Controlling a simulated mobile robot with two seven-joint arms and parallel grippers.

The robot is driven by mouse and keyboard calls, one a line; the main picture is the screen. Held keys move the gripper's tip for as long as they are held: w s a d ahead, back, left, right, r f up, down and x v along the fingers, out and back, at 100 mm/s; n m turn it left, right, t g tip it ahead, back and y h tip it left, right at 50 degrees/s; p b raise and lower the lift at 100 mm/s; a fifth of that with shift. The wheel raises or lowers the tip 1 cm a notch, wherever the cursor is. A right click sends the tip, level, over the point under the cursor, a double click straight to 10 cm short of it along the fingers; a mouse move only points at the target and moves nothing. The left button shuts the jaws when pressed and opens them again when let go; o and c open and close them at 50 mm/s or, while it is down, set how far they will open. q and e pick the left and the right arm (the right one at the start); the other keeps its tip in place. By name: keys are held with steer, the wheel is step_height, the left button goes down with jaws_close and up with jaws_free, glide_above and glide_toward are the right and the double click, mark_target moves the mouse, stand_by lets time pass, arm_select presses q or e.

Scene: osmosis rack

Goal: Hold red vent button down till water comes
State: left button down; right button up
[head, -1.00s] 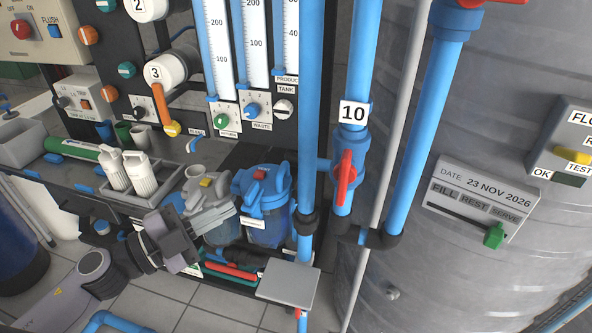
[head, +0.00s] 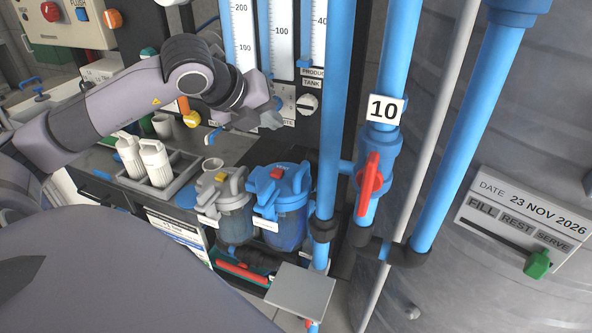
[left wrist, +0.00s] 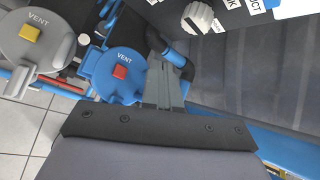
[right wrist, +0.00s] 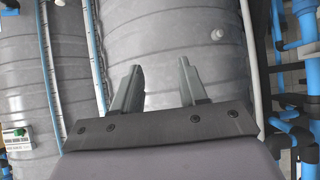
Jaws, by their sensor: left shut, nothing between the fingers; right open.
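The red vent button (head: 277,174) sits on the blue lid of the blue filter housing (head: 282,215). In the left wrist view the red button (left wrist: 121,72) lies left of my fingers, below the word VENT, uncovered. My left gripper (head: 271,118) is shut and empty, above the blue housing and in front of the black panel. Its closed fingers (left wrist: 164,75) show apart from the button. My right gripper (right wrist: 160,82) is open and empty, facing the grey ribbed tank (right wrist: 155,45); it does not show in the head view.
A grey filter housing (head: 235,215) with a yellow vent button (head: 219,178) stands directly left of the blue one. A thick blue pipe (head: 333,130) and a red-handled valve (head: 370,184) rise at its right. A grey plate (head: 300,291) is below. White bottles (head: 156,163) stand at left.

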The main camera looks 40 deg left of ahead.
arm_select(q)
steer(key=shift+a+r, duration=0.1)
steer(key=shift+r, duration=0.05)
arm_select(e)
steer(key=shift+f, duration=0.1)
arm_select(q)
steer(key=b, duration=0.5)
glide_above(273, 173)
step_height(273, 173, down, 8)
steer(key=shift+r, duration=0.2)
steer(key=shift+f+b, duration=0.5)
steer(key=shift+b, duration=0.05)
steer(key=shift+f, duration=0.2)
arm_select(e)
steer(key=f, duration=0.3)
steer(key=a+f, duration=0.1)
steer(key=shift+w+f, duration=0.15)
steer(key=shift+w, duration=0.25)
arm_select(q)
steer(key=shift+b, duration=0.35)
arm_select(e)
steer(key=shift+f, duration=0.1)
arm_select(q)
steer(key=shift+f+b, duration=0.4)
steer(key=shift+b, duration=0.25)
arm_select(e)
steer(key=shift+s+f, duration=0.1)
steer(key=shift+f, duration=0.6)
